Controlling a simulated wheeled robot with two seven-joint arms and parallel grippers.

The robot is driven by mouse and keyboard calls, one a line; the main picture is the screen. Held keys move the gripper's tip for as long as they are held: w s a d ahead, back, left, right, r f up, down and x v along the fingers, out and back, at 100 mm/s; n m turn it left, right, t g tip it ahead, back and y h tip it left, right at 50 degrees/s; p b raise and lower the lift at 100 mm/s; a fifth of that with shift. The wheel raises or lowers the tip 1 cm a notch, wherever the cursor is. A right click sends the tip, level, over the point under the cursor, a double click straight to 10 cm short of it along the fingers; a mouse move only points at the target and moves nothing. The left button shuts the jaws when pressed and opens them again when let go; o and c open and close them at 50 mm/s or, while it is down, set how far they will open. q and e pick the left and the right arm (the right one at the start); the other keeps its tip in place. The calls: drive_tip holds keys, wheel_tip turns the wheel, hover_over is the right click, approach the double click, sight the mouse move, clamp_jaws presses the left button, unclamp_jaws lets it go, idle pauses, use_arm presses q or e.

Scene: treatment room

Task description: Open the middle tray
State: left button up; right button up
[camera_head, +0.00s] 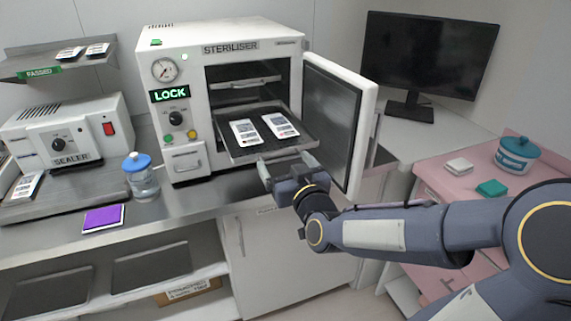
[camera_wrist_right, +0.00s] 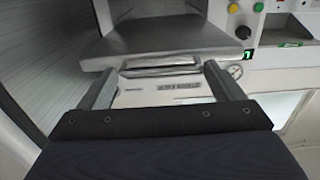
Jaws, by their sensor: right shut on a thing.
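The steriliser (camera_head: 170,45) stands on the counter with its door (camera_head: 345,125) swung open to the right. A dark tray (camera_head: 268,155) sticks out of its chamber, below an upper tray (camera_head: 245,83). Two white pouches lie on it, a left pouch (camera_head: 244,132) and a right pouch (camera_head: 280,125). My right gripper (camera_head: 287,166) is at the front of this tray, shut on its handle. The wrist view shows the fingers (camera_wrist_right: 160,72) at both ends of the handle, with the tray (camera_wrist_right: 175,38) beyond. Any lower tray is hidden. My left gripper is out of view.
The open door stands close to the right of my right gripper and forearm. A blue-lidded jar (camera_head: 141,180), a purple pad (camera_head: 104,219) and the sealer (camera_head: 65,135) are to the left. A monitor (camera_head: 425,55) and pink cart (camera_head: 440,180) are to the right.

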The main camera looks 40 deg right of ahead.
drive_tip(key=o, duration=1.2)
drive_tip(key=shift+d, duration=0.2)
drive_tip(key=shift+c, duration=0.2)
drive_tip(key=v, duration=0.7)
drive_tip(key=shift+s+a, duration=0.15)
drive_tip(key=shift+s, duration=0.25)
drive_tip(key=s+a+f+g+y+p, duration=0.1)
drive_tip(key=s+a+f+g+y, duration=0.2)
drive_tip(key=s+a+g, duration=0.3)
drive_tip(key=s+a+f+g+y+p, duration=0.2)
drive_tip(key=s+a+f+g+y, duration=0.2)
drive_tip(key=s, duration=0.4)
drive_tip(key=shift+s+a+n+g+y+p, duration=0.2)
drive_tip(key=shift+a+n+g+y+p, duration=0.15)
drive_tip(key=shift+a+g, duration=0.6)
